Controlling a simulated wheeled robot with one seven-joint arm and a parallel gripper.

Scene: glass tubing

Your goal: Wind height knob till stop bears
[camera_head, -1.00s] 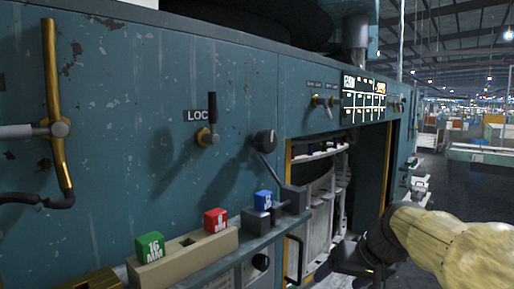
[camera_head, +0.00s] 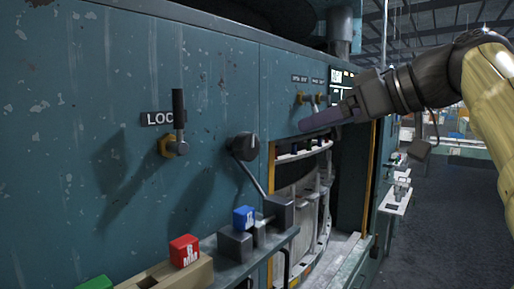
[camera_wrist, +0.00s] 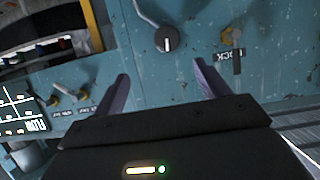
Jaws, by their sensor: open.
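A black round knob (camera_head: 244,146) with a pale pointer line sits on the teal machine panel, left of the opening. A bent metal rod runs down from beside it. The knob also shows in the wrist view (camera_wrist: 167,38), at top middle, beyond the gap between my fingers. I see no label naming it as the height knob, and I cannot make out the stop. My gripper (camera_head: 318,120) is raised in front of the panel, right of the knob and apart from it. In the wrist view its two fingers (camera_wrist: 163,82) are spread and empty.
A LOCK lever (camera_head: 178,125) stands upright left of the knob. Small toggles (camera_head: 308,98) are near my gripper. Below, a red block (camera_head: 184,250) and a blue block (camera_head: 244,218) sit along a ledge. The opening (camera_head: 305,185) holds pale machinery.

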